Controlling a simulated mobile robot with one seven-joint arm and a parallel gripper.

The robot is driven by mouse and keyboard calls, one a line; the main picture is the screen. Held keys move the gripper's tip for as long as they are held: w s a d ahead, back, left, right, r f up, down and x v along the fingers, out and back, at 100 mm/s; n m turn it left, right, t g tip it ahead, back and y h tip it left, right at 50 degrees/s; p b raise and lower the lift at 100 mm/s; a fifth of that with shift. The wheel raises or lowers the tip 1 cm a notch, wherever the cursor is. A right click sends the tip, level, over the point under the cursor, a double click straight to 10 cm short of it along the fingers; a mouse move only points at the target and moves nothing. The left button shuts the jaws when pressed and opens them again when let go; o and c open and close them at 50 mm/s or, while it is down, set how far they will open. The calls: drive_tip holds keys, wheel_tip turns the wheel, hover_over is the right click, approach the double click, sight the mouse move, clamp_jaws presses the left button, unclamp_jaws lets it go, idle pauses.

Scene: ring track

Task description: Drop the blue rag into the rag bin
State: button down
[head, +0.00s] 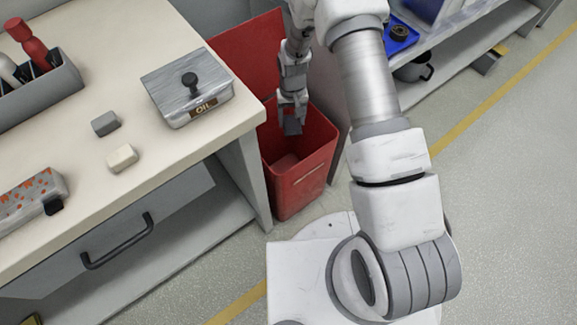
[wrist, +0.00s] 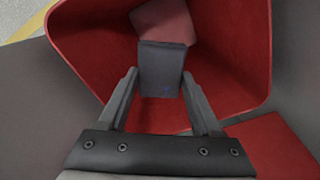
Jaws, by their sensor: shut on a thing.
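The red rag bin (head: 300,190) stands on the floor against the end of the bench, with its red lid (head: 240,60) raised behind it. My gripper (head: 291,110) points down into the bin's mouth. It is shut on a dark grey, flat block-like piece (wrist: 161,70), which also shows in the head view (head: 292,127). The piece shows only a faint bluish patch, and no clearly blue rag is visible. In the wrist view the piece hangs inside the bin's walls (wrist: 90,45), above a dull red piece (wrist: 170,18) at the bottom.
The bench (head: 110,50) at left holds a grey tin labelled OIL (head: 188,90), a grey block (head: 105,123), a cream block (head: 122,158), a spotted piece (head: 30,195) and a caddy (head: 40,95). A shelf with a blue tray (head: 400,35) stands behind. Floor is clear at right.

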unclamp_jaws()
wheel_tip(320, 180, up, 18)
drive_tip(key=p, duration=0.5)
drive_tip(key=shift+f, duration=0.25)
